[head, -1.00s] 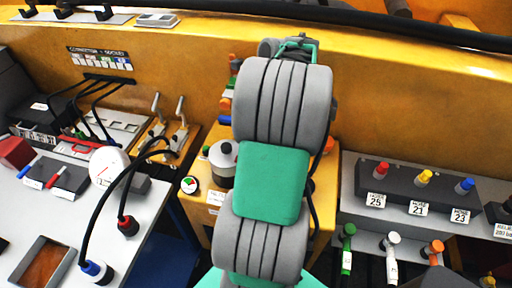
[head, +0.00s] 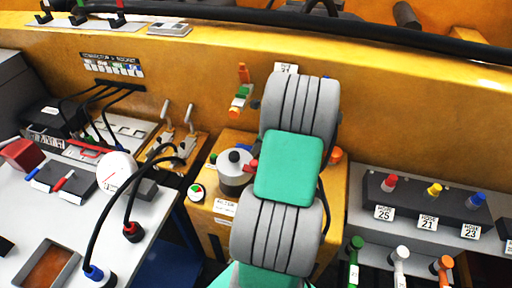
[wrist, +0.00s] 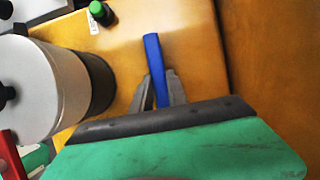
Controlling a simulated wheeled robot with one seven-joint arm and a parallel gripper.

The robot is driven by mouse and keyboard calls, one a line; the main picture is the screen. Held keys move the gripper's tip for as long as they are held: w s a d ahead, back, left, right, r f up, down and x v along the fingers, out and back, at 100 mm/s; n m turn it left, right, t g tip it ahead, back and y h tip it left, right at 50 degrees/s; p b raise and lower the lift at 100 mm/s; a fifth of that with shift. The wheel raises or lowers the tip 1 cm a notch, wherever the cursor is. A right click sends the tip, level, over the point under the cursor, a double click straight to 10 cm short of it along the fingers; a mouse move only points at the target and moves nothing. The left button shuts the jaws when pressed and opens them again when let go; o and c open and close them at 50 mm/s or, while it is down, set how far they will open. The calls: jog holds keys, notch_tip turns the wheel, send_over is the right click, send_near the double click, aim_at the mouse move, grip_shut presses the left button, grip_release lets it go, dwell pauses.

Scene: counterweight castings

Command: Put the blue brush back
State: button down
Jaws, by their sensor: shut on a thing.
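The blue brush (wrist: 154,62) shows in the wrist view as a narrow blue handle, standing up between my fingers. My gripper (wrist: 157,90) is shut on it, one grey finger on each side. The brush's lower part is hidden behind my fingers and my green gripper body. I cannot tell whether its far end touches the yellow surface behind. In the head view my own arm links hide the gripper and the brush.
A grey cylinder with a dark band (wrist: 55,85) stands close left of my gripper; it also shows in the head view (head: 236,172). A green knob (wrist: 101,12) is beyond. Small coloured pieces (head: 241,92) hang on the yellow wall. A grey shelf (head: 480,235) is at right.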

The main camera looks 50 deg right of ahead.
jog(key=c, duration=1.3)
grip_release()
jog(key=shift+f, duration=0.15)
jog(key=v, duration=1.2)
jog(key=shift+s+d, duration=0.1)
